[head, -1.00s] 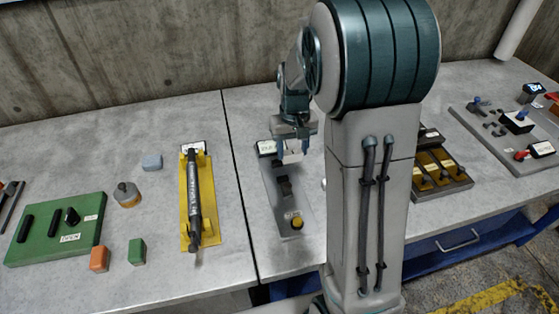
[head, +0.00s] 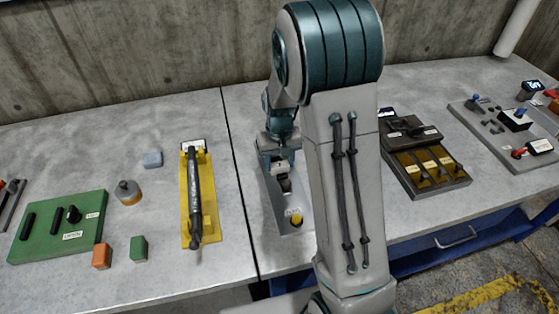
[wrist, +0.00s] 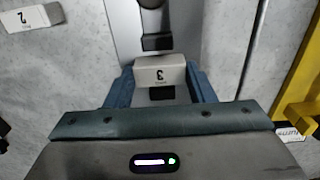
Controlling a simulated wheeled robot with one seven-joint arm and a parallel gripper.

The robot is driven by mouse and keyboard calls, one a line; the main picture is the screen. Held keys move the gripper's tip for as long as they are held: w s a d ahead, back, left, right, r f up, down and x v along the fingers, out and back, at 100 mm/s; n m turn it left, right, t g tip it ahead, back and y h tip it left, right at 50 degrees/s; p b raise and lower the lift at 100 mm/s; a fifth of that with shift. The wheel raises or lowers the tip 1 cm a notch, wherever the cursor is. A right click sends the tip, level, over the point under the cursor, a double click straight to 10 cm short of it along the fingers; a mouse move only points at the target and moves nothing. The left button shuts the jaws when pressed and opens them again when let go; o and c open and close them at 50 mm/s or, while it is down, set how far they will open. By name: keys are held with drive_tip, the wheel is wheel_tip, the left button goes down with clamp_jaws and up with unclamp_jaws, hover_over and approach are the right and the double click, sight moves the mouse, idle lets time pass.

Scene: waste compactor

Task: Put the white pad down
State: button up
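The white pad (wrist: 160,72), marked with a 3, sits between the two blue fingers of my gripper (wrist: 161,82) in the wrist view. The fingers press against both its sides, so my gripper is shut on it. In the head view my gripper (head: 281,168) is over the grey metal plate (head: 289,208), near its far end. The plate also shows in the wrist view (wrist: 122,20), with dark slots along its middle. I cannot tell whether the pad touches the plate.
Another white block (wrist: 33,17), marked 2, lies on the table in the wrist view. The yellow tray (head: 187,225) with a dark rod stands left of the plate. A brown tray (head: 425,165) stands to the right. My arm hides part of the table.

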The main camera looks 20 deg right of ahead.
sight(280, 165)
drive_tip(key=o, duration=0.4)
drive_tip(key=shift+r, duration=0.1)
wheel_tip(280, 165, up, 12)
drive_tip(key=shift+s+r+t, duration=0.5)
drive_tip(key=shift+s+r, duration=0.05)
drive_tip(key=shift+s, duration=3)
drive_tip(key=shift+s+r+t, duration=0.5)
drive_tip(key=shift+s+r, duration=0.05)
drive_tip(key=shift+s, duration=3)
drive_tip(key=shift+s+r+t, duration=0.5)
drive_tip(key=shift+s+r, duration=0.05)
drive_tip(key=shift+s, duration=3)
